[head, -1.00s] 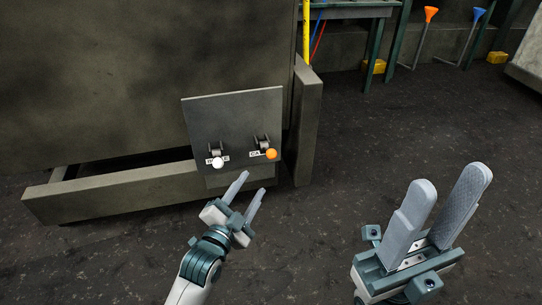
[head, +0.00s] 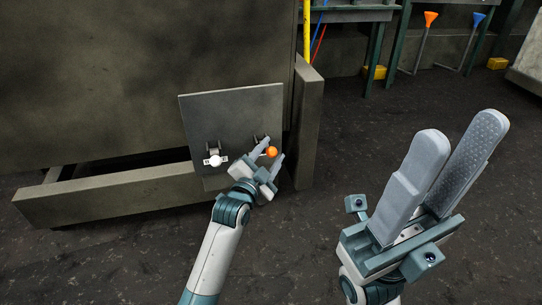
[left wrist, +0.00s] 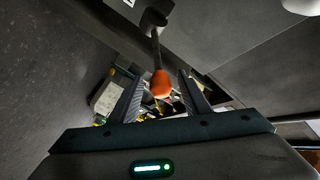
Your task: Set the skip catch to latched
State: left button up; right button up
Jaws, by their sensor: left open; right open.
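A grey panel (head: 235,110) on the dark green machine carries two small levers. One has a white knob (head: 215,161) on the left, the other an orange knob (head: 272,151) on the right. Which one is the skip catch I cannot read from the labels. My left gripper (head: 272,153) is open at the orange knob, its fingers on either side of it. The left wrist view shows the orange knob (left wrist: 160,84) hanging on its dark stem between the open fingers. The label by the orange knob is hidden. My right gripper (head: 459,138) is open and empty at the right.
The machine's low beam (head: 115,196) runs along the floor left of the panel, and an upright post (head: 308,128) stands right of it. Orange (head: 430,20) and blue (head: 479,19) funnel-topped stands are at the back. The dark floor between is clear.

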pick_arm(q)
jog(key=shift+w, duration=0.1)
grip_shut()
jog(key=shift+r, duration=0.1)
